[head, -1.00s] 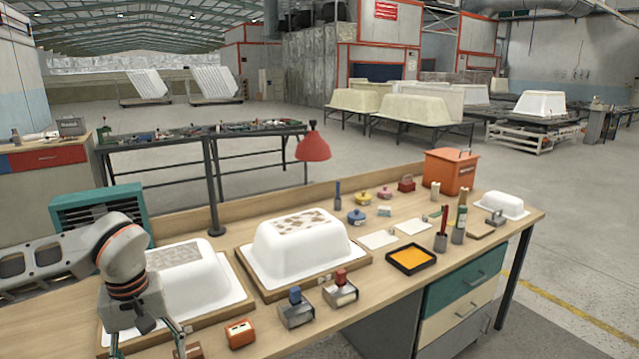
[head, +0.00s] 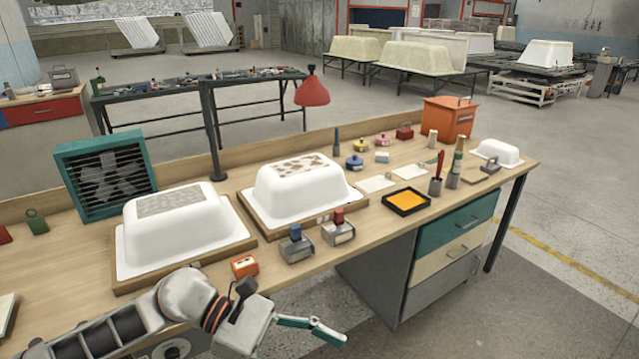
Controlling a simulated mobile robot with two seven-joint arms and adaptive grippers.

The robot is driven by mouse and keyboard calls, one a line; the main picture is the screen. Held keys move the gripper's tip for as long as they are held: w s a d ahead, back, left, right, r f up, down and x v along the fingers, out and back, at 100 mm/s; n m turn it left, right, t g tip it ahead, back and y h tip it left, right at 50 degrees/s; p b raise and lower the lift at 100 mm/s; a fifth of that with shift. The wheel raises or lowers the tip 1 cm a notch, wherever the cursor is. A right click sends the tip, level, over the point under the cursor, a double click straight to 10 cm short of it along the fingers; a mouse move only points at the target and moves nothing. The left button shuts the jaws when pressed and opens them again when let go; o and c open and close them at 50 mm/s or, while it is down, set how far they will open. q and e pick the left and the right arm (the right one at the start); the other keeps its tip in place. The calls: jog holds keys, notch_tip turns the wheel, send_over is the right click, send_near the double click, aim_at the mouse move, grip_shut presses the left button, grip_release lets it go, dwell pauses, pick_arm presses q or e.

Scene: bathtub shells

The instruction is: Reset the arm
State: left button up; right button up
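My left arm comes in from the lower left in the head view, and my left gripper (head: 325,332) hangs in front of the table's front edge, over the floor. Its teal-padded fingers point right. They overlap from this angle, so I cannot tell whether they are open or shut. No object shows in it. My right gripper is not in view. The nearest things on the workbench (head: 80,285) are a small orange block (head: 244,266) and a white tub shell (head: 165,245) on a wooden board, both apart from the gripper.
A second white shell (head: 300,200) with brown patches sits on its board. Two stamp-like tools (head: 297,247) (head: 338,230) stand near the front edge. The floor before the drawers is clear.

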pick_arm(q)
jog(key=w+d+r+n+t+h, duration=0.35)
jog(key=r+n+t+h, duration=0.35)
jog(key=n, duration=0.9)
jog(key=w+a+f+n+t+y, duration=0.7)
jog(key=n+t, duration=0.5)
jog(key=n, duration=0.5)
jog(key=s+a+f+n+y, duration=0.1)
jog(key=a+f+n+y, duration=0.35)
jog(key=f+n, duration=0.2)
jog(key=s+a+f+n+y, duration=0.2)
jog(key=a+f+n+y, duration=0.1)
jog(key=a+f+n, duration=0.4)
jog(key=s+a+f+n+g+y, duration=0.1)
jog(key=s+a+f+n+g, duration=0.1)
jog(key=s+f, duration=0.3)
jog(key=s+a+f+n+g+y, duration=0.2)
jog(key=s+a+f+n, duration=0.1)
jog(key=f, duration=0.6)
jog(key=s+n, duration=0.1)
jog(key=s, duration=0.1)
jog(key=shift+s+a+f+n, duration=0.25)
jog(key=shift+s+f+n, duration=0.05)
jog(key=shift+f+n, duration=0.1)
